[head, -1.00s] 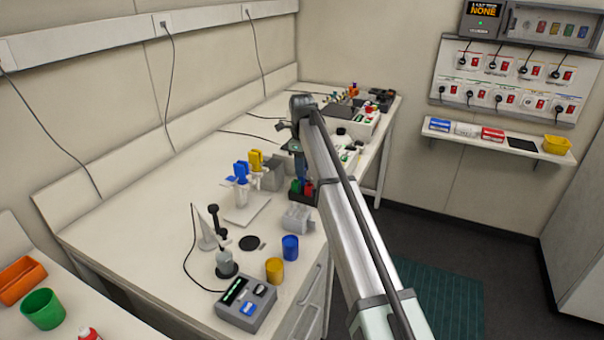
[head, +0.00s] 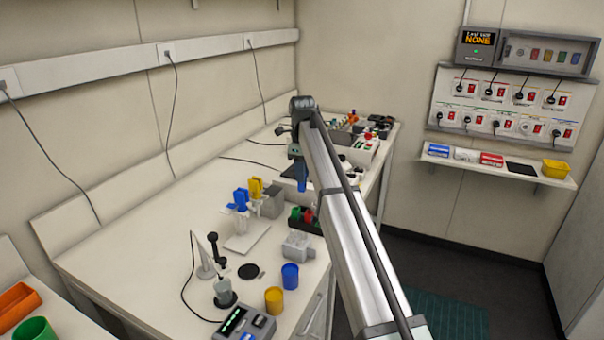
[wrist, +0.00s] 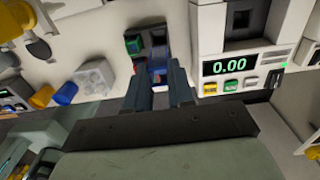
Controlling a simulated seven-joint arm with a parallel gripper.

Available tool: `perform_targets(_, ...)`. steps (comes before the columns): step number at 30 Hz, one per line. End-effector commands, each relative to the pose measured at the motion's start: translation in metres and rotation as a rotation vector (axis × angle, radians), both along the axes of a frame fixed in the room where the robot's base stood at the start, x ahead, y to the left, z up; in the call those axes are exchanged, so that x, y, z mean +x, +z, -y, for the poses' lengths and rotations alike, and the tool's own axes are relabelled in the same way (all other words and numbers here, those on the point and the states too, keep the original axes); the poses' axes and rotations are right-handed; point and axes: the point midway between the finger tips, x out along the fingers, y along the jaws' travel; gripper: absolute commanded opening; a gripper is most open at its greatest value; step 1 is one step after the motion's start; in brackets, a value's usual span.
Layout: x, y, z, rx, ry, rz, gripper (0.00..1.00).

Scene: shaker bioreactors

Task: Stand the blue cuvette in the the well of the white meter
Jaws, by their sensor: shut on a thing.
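My gripper (wrist: 156,88) is shut on the blue cuvette (wrist: 157,74), which shows between the fingertips in the wrist view. In the head view the blue cuvette (head: 302,178) hangs roughly upright below my gripper, above the bench. The white meter (wrist: 209,18) is to the right of my gripper in the wrist view, with a green 0.00 display and a dark square well (wrist: 237,17) in its top. My arm hides much of that area in the head view. A dark rack (head: 312,228) with green and red cuvettes stands below my gripper.
A translucent block (head: 298,245), a blue cup (head: 290,276) and a yellow cup (head: 274,300) stand nearer along the bench edge. Blue and yellow pipettes (head: 247,195) stand on the left. Other equipment crowds the far end. The bench toward the wall is mostly clear.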

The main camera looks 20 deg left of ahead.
Motion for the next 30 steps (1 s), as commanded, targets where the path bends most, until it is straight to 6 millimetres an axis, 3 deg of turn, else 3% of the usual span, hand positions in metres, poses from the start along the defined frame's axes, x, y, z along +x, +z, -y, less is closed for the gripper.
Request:
perform_targets(5,0.024,0.000,-0.004,0.000,-0.001,0.000,0.06)
perform_targets(15,0.116,-0.005,-0.011,0.000,-0.002,-0.001,0.06)
perform_targets(18,0.136,-0.007,-0.011,0.000,-0.001,-0.001,0.06)
perform_targets(22,0.146,-0.010,-0.009,0.000,0.000,-0.001,0.06)
perform_targets(30,0.145,-0.020,-0.008,0.000,0.000,-0.001,0.06)
